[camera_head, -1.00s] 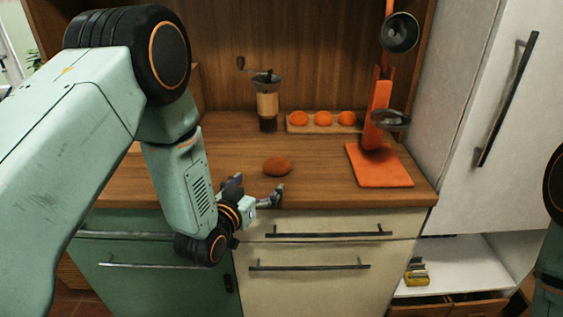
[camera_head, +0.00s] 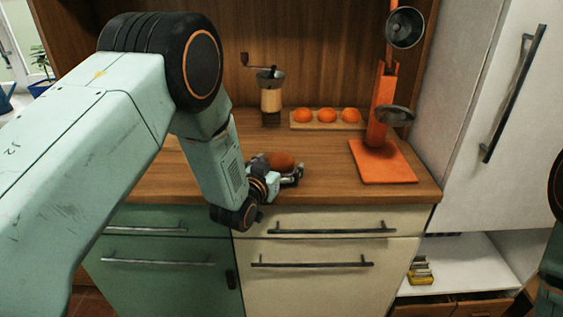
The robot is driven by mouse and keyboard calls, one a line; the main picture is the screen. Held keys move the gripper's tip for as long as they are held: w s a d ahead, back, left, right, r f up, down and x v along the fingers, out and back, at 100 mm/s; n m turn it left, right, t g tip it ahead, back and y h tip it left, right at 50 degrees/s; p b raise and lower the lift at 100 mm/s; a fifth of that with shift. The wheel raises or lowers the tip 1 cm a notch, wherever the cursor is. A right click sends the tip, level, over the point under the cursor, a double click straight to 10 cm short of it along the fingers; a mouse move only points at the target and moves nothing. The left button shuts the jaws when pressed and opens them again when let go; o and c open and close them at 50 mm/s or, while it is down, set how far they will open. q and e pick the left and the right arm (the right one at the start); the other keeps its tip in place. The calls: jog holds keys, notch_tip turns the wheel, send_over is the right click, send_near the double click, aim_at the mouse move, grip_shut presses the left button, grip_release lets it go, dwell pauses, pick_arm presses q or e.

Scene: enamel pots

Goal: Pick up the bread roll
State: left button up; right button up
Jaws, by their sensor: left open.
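The bread roll (camera_head: 281,160) is a brown, rounded lump on the wooden counter, near its front edge. My left gripper (camera_head: 278,168) is open at the roll, with one finger at its left side and the other at its front right. The gripper hides the lower part of the roll. I cannot tell whether the fingers touch it. My right gripper is out of view; only part of my right arm shows at the right edge.
A coffee grinder (camera_head: 270,98) stands at the back. A wooden board (camera_head: 353,125) holds three orange round things. An orange stand (camera_head: 382,170) with metal bowls is at the right. Drawers lie below the counter (camera_head: 335,180), and a white cabinet (camera_head: 490,130) stands at the right.

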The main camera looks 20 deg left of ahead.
pick_arm(q)
jog(key=shift+w+a+f, duration=0.1)
jog(key=shift+a+f, duration=0.1)
jog(key=shift+a, duration=0.2)
jog(key=shift+c, duration=1.8)
jog(key=shift+d+r, duration=0.1)
jog(key=shift+d, duration=0.2)
jog(key=c, duration=0.5)
jog(key=shift+a, duration=0.25)
jog(key=c, duration=0.4)
jog(key=shift+o, duration=0.2)
jog(key=shift+d, duration=0.15)
jog(key=shift+w+r, duration=0.1)
